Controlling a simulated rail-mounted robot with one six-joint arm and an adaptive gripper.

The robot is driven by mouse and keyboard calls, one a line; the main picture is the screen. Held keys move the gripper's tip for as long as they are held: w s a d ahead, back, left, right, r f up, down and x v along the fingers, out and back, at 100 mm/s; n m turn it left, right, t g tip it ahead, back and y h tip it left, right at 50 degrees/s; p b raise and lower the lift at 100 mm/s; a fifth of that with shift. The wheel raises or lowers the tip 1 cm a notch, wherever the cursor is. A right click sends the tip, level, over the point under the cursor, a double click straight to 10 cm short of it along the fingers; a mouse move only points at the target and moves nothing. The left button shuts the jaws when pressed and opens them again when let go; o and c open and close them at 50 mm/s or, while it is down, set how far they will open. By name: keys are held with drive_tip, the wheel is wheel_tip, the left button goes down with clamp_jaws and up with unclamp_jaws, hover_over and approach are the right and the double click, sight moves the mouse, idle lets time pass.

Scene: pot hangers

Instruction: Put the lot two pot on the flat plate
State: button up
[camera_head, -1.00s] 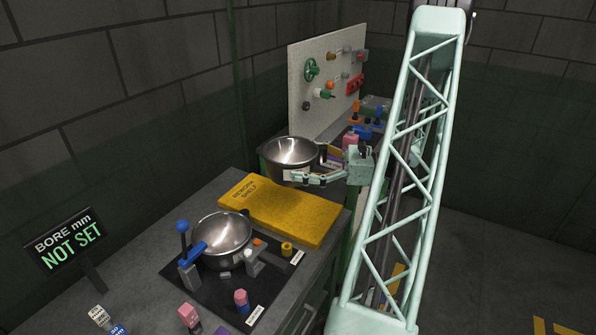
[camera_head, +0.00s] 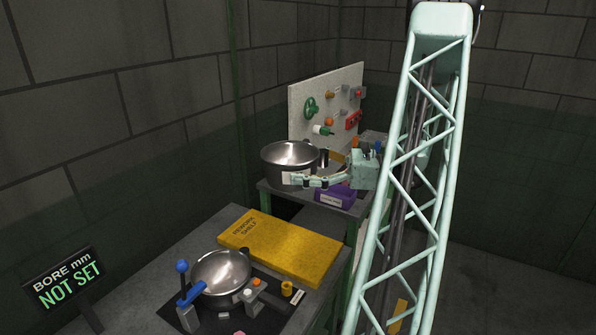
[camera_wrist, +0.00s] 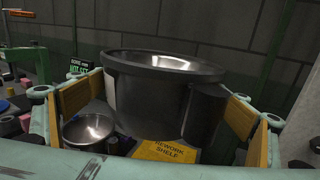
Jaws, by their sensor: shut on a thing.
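A deep steel pot (camera_head: 287,161) with a dark cylindrical part on its side is held upright in my gripper (camera_head: 308,181). The wrist view shows the pot (camera_wrist: 160,95) between the two orange-padded fingers, with a pale label edge at its left; I cannot read a lot mark. It hangs in the air, with the yellow flat plate (camera_head: 275,245), marked "REWORK SHELF", nearer the camera and below. The plate partly shows under the pot in the wrist view (camera_wrist: 165,150). A second steel pot (camera_head: 221,270) sits in a black fixture in front of the plate.
The fixture has a blue-knobbed lever (camera_head: 182,268). A sign (camera_head: 63,279) reads "BORE mm NOT SET". Behind stand a pegboard (camera_head: 300,92) with valves and a purple bin (camera_head: 336,196) on another bench. The yellow plate's top looks clear.

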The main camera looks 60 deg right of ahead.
drive_tip(key=shift+r, duration=0.25)
idle(0.6)
drive_tip(key=w+d+r+m+t+h, duration=0.1)
drive_tip(key=w+d+r+m+h, duration=0.35)
drive_tip(key=w+r, duration=0.4)
drive_tip(key=w+d+r+m+h, duration=0.3)
drive_tip(key=w+r+h, duration=0.3)
drive_tip(key=r, duration=0.5)
drive_tip(key=s+a+r+m+g+h, duration=0.1)
drive_tip(key=r+h, duration=0.3)
drive_tip(key=r, duration=0.4)
drive_tip(key=s+a+r+m+g+h, duration=0.2)
drive_tip(key=a+r+m+h, duration=0.2)
drive_tip(key=r, duration=0.5)
drive_tip(key=shift+s+r+g, duration=0.3)
drive_tip(key=shift+s, duration=0.1)
drive_tip(key=shift+h, duration=0.25)
